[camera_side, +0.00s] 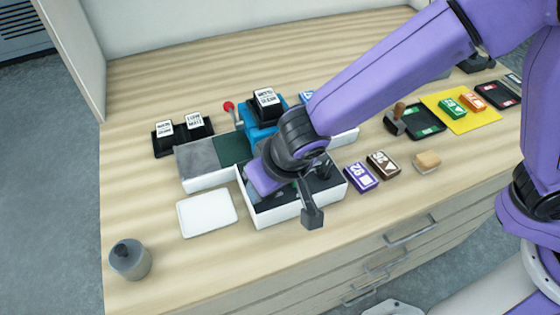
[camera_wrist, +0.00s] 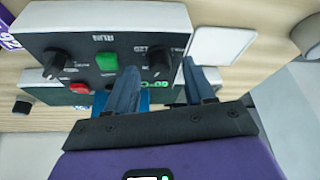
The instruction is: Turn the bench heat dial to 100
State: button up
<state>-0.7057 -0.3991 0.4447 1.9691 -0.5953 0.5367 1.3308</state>
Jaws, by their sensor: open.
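The bench control box is a white-edged unit with a dark panel; it shows in the side view (camera_side: 284,212) and the wrist view (camera_wrist: 60,22). In the wrist view its panel has a black dial (camera_wrist: 52,64) at left, another black dial (camera_wrist: 158,62) at right, a green button (camera_wrist: 107,62) and a red button (camera_wrist: 79,88). The dial labels and green temperature digits are partly hidden or unreadable. My gripper (camera_wrist: 159,72) is open, its fingertips on either side of the right dial; I cannot tell whether they touch it. In the side view my wrist covers much of the panel.
Purple (camera_side: 361,178) and brown (camera_side: 383,164) blocks sit to the right.

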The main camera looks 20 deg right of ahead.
jog(key=v, duration=1.6)
jog(key=shift+s+r, duration=0.15)
jog(key=shift+r, duration=0.15)
jog(key=s+d+f+n+g, duration=0.1)
jog(key=s+d+f+n, duration=0.2)
jog(key=d, duration=0.8)
jog(key=s+d+f+n+g, duration=0.1)
jog(key=s+d+f+n, duration=0.2)
jog(key=d, duration=0.9)
jog(key=s+d+f+n+g, duration=0.2)
jog(key=s+d+n, duration=0.1)
jog(key=d, duration=0.8)
jog(key=shift+s+d+f+n+h, duration=0.3)
jog(key=shift+s+d+f+h, duration=0.1)
jog(key=shift+s, duration=0.4)
